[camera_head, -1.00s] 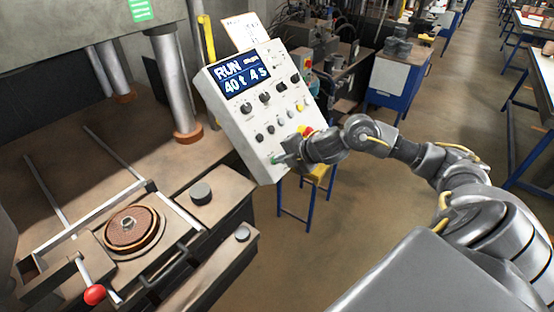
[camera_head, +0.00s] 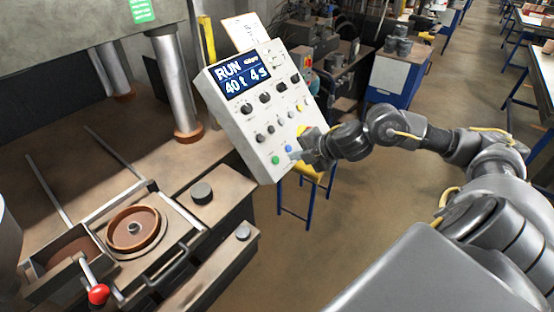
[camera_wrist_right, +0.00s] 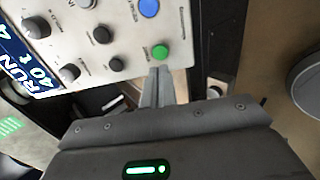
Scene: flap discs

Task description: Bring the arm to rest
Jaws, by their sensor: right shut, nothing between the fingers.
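My right gripper (camera_head: 296,154) is shut and empty, just off the lower right of the control panel (camera_head: 232,130). The panel's screen reads RUN, 40 t, 4 s. The green button (camera_head: 275,160) and blue button (camera_head: 289,148) are uncovered. In the right wrist view the closed fingers (camera_wrist_right: 158,84) point at the panel's edge, just below the green button (camera_wrist_right: 160,52) in the picture; a gap to the panel is hard to judge. My left gripper is out of view.
The press bed at left holds a round mould (camera_head: 133,229) with a brown ring and centre pin. A box-like tray (camera_head: 62,262) and red-knobbed lever (camera_head: 98,293) sit beside it. Steel columns (camera_head: 172,95) stand behind. Floor (camera_head: 385,215) below my right arm is open.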

